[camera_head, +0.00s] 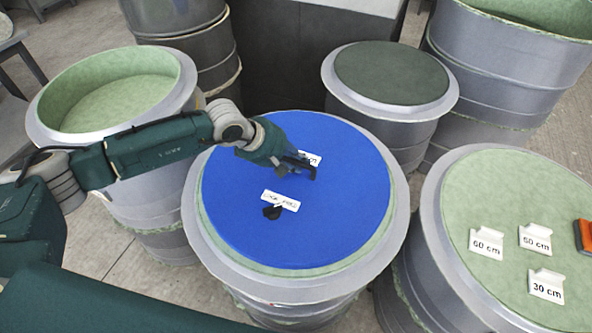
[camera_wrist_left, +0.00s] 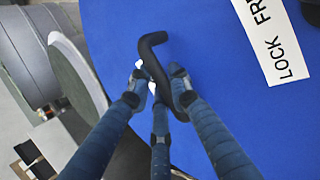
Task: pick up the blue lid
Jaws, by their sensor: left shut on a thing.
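The blue lid (camera_head: 340,215) is a large round disc lying on a grey cylindrical mould with a pale green rim inside. It also fills much of the left wrist view (camera_wrist_left: 220,110). A bent black handle (camera_wrist_left: 152,48) stands out from the lid. My left gripper (camera_head: 300,165) is over the lid's upper middle, and in the left wrist view its fingers (camera_wrist_left: 157,88) are shut around the handle. A second small black piece (camera_head: 272,212) is on the lid beside a white label (camera_head: 280,201). Another label is partly hidden behind the gripper. My right gripper is not in view.
An open green-lined mould (camera_head: 110,90) stands at left, under my left arm. A dark-topped mould (camera_head: 391,72) is behind right. A pale green-topped mould (camera_head: 490,205) at right carries several size labels and an orange and black item (camera_head: 585,236). The moulds stand close together.

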